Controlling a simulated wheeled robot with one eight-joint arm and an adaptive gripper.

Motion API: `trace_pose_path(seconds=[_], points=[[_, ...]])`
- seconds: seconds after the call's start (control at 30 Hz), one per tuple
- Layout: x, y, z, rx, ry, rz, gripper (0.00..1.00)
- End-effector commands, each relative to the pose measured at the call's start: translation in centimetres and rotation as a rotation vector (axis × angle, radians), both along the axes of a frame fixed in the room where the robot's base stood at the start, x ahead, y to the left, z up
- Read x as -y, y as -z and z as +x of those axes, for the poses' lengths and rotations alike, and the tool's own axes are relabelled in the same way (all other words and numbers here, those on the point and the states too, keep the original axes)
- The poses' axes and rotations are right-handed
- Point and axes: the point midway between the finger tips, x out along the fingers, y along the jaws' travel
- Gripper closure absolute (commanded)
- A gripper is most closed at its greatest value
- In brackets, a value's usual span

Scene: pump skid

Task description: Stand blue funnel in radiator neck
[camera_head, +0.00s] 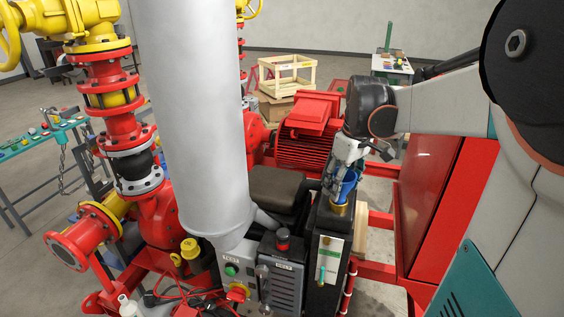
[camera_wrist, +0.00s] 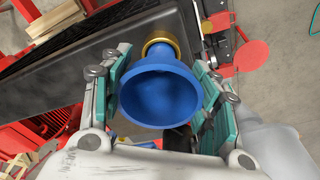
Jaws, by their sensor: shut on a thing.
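The blue funnel (camera_head: 347,186) is between the fingers of my gripper (camera_head: 343,178), over the top of the black radiator in the head view. In the wrist view my gripper (camera_wrist: 160,90) is shut on the funnel (camera_wrist: 158,95), with a teal pad on each side of its wide mouth. The brass radiator neck (camera_head: 338,208) is directly below the funnel. In the wrist view the brass neck (camera_wrist: 163,46) rings the funnel's far end. The funnel looks nearly upright, and its spout is hidden, so I cannot tell how deep it sits.
The black radiator (camera_head: 322,245) stands beside a grey control box (camera_head: 281,275). A large grey cylinder (camera_head: 190,110) rises to the left. A red cabinet (camera_head: 440,205) is to the right, and a red motor (camera_head: 308,130) is behind. A wooden crate (camera_head: 287,75) is farther back.

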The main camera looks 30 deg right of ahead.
Motion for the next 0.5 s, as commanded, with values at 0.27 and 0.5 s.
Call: trace_pose_path(seconds=[0.27,0.5], points=[[0.0,0.56,0.0,0.0,0.0,0.0,0.73],[0.01,0.49,0.0,0.0,0.0,0.0,0.4]])
